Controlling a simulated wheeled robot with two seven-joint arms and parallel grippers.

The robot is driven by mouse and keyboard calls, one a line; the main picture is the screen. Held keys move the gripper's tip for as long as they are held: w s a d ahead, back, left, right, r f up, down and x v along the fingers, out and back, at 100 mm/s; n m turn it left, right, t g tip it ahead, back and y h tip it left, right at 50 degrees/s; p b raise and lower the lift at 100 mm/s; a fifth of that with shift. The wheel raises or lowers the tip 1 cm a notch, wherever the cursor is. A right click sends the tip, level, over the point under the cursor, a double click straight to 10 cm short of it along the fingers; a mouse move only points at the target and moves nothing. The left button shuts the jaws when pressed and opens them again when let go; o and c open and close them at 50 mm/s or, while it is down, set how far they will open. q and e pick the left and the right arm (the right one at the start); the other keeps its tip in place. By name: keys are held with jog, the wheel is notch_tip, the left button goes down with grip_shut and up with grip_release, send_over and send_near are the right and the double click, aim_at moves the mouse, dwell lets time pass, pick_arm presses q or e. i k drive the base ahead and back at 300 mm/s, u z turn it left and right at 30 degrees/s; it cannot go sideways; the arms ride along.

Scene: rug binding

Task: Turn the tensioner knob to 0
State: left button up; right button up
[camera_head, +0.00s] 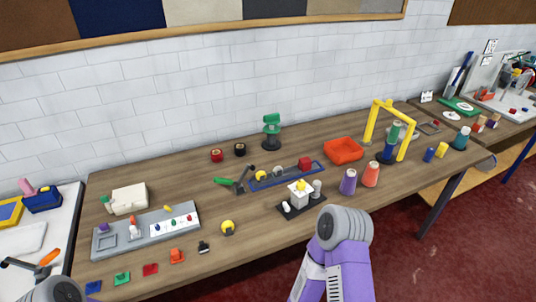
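I cannot tell for certain which part is the tensioner knob, and no number is readable. A yellow round knob-like piece with a dark front (228,227) stands near the table's front, left of centre. A similar yellow round piece (260,176) sits on a blue-edged base (287,178) with a red block. Neither of my grippers is in view. Only a purple and grey link of my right arm shows at bottom centre, and a grey link of my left arm at bottom left.
The wooden table (130,262) holds a grey panel (120,240), a white box (128,198), an orange tray (344,151), thread cones (348,181) and a yellow frame (370,122). Small coloured pieces line the front left edge. Side tables stand left and right.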

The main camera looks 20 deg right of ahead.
aim_at(300, 183)
jog(key=z, duration=0.5)
jog(key=i, duration=0.4)
jog(key=z, duration=0.25)
